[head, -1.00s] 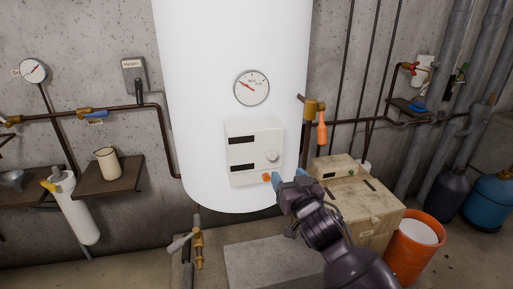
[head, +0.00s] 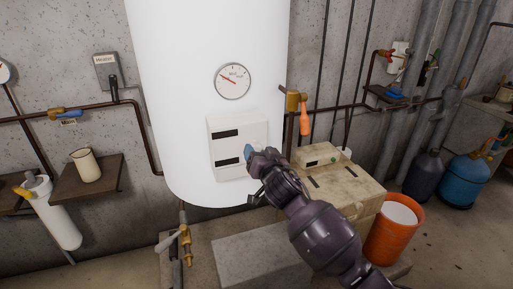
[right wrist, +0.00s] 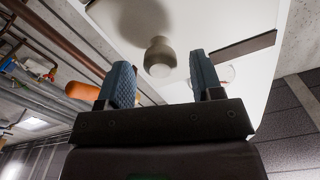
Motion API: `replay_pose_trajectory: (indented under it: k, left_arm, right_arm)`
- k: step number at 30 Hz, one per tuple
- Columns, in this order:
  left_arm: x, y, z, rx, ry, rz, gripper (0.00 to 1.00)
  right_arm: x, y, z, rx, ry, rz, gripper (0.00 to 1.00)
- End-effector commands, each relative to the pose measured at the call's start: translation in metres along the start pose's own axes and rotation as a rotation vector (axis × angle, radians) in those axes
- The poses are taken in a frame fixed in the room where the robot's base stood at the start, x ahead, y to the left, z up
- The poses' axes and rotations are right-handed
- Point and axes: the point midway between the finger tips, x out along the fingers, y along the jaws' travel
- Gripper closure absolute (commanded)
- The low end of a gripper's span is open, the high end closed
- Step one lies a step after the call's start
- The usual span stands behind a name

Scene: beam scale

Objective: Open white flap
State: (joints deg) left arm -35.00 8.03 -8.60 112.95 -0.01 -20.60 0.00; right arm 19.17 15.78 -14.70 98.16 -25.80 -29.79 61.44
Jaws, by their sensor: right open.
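A white control panel (head: 226,130) with two dark slots sits on the front of the white tank (head: 210,50). I cannot make out a separate flap edge; the panel looks closed. My right gripper (head: 251,152) is at the panel's right side and hides its knob in the head view. In the right wrist view, the blue-padded fingers (right wrist: 163,80) are open and apart. A round knob (right wrist: 160,57) on the white panel (right wrist: 205,22) shows between and beyond them. Contact cannot be told. My left gripper is not in view.
A pressure gauge (head: 233,81) is above the panel. To the right are an orange-handled valve (head: 304,117), a cardboard box (head: 345,188) and an orange bucket (head: 394,235). A shelf with a mug (head: 86,164) is on the left. Bare concrete floor lies at the lower right.

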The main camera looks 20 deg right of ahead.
Motion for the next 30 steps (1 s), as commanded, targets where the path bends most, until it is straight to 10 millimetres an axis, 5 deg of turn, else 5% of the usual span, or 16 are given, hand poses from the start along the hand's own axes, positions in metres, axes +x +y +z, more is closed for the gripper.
replay_pose_trajectory:
  k: [7, 18, 30]
  left_arm:
    - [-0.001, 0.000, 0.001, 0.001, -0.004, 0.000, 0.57]
    - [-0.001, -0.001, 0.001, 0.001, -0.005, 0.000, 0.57]
    - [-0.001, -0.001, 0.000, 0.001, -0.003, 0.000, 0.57]
  right_arm:
    - [0.021, 0.000, 0.000, -0.002, 0.000, 0.000, 0.40]
    - [0.024, 0.000, 0.000, -0.001, 0.000, 0.000, 0.40]
    - [0.024, 0.000, 0.001, -0.001, -0.001, 0.000, 1.00]
